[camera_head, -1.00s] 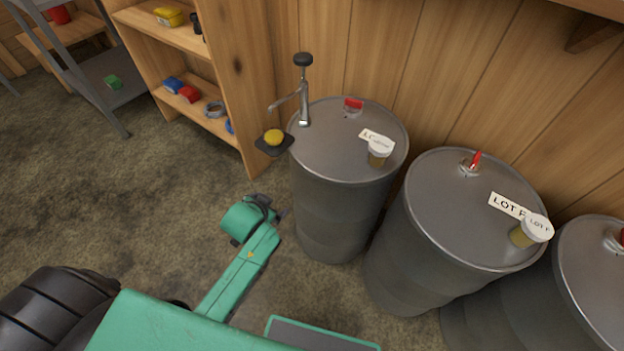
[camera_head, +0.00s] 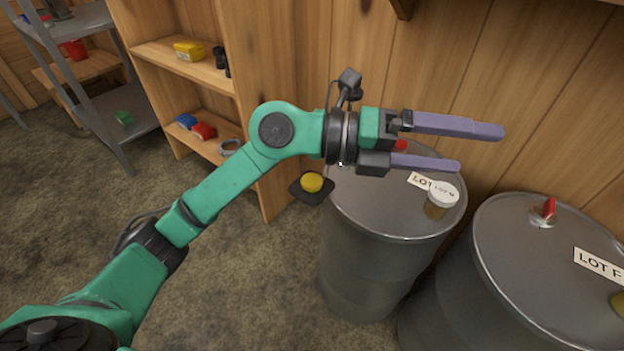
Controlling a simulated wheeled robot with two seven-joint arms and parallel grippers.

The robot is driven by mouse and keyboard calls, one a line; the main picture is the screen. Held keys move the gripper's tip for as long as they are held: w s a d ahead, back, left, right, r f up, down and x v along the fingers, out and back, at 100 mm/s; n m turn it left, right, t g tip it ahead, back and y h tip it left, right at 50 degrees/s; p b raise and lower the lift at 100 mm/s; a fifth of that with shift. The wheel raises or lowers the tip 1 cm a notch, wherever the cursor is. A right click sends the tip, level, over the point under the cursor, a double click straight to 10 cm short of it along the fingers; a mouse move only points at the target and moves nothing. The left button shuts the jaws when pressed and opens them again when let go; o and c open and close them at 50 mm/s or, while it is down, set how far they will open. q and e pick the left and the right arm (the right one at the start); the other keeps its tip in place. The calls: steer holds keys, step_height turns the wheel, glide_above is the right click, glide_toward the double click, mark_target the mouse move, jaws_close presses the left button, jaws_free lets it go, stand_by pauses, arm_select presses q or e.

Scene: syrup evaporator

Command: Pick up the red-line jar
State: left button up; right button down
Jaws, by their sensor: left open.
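My left gripper (camera_head: 478,149) is open and empty. Its two purple fingers point right, and in the picture they cross above the back of the left drum (camera_head: 385,205). A small jar (camera_head: 436,207) with a white lid and amber-brown contents stands on that drum beside a LOT label, below and left of the fingertips in the picture. A second jar (camera_head: 618,303) is cut off by the right edge, on the right drum (camera_head: 530,245). I cannot make out a red line on either jar. My right gripper is out of view.
A yellow round piece (camera_head: 312,182) sits on a small dark plate at the left drum's side. A wooden shelf (camera_head: 190,60) with small items stands behind my left arm. The floor at left is clear.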

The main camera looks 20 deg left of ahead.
arm_select(q)
steer(key=w+a+f+m+y, duration=0.1)
steer(key=w+a+f+y, duration=0.2)
steer(key=f+y, duration=0.35)
steer(key=n+t+y, duration=0.2)
steer(key=n+y, duration=0.2)
steer(key=y, duration=0.7)
glide_toward(312, 170)
steer(key=x, duration=0.4)
steer(key=s+x, duration=0.1)
steer(key=x, duration=0.2)
steer(key=shift+s+d+f, duration=0.1)
steer(key=shift+d+f, duration=0.15)
steer(key=shift+d, duration=0.05)
steer(key=shift+r, duration=0.1)
jaws_close()
steer(key=shift+r, duration=0.15)
